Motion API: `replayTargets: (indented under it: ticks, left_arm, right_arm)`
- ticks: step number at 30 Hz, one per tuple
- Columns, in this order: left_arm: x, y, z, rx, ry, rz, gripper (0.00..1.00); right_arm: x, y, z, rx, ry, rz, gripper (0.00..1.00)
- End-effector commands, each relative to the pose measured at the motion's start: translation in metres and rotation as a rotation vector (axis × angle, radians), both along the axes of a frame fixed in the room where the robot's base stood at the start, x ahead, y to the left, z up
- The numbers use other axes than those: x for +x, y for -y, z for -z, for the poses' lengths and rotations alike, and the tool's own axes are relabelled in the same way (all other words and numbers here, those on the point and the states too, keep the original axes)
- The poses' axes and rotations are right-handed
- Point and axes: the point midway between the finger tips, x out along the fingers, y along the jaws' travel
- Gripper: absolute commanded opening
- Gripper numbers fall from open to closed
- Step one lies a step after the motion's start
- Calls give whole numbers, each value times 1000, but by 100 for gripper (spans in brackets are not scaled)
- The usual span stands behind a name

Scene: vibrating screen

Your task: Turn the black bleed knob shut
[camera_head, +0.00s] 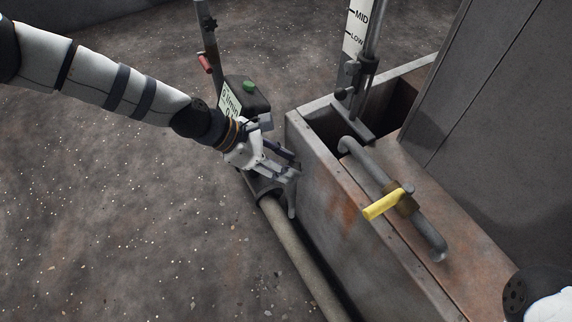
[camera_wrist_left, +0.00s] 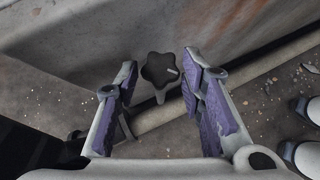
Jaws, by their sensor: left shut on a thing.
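My right gripper is not in view.
A rusty metal trough (camera_head: 335,190) stands right of my left gripper. A grey pipe with a yellow valve handle (camera_head: 384,205) lies on it. A level gauge (camera_head: 357,25) rises behind. A black box with a green cap (camera_head: 249,86) stands beside my wrist. A floor pipe (camera_head: 300,250) runs below.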

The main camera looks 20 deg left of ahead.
Motion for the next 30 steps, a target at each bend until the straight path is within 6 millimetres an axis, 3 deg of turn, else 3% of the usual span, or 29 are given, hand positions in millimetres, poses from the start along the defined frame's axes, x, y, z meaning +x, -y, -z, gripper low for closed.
replayTargets:
  ticks: [13, 30]
  left_arm:
    - [7, -2, 2, 5, 3, 288, 8]
    - [8, -3, 1, 6, 3, 371, 8]
  right_arm:
    - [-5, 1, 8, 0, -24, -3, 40]
    - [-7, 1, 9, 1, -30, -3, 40]
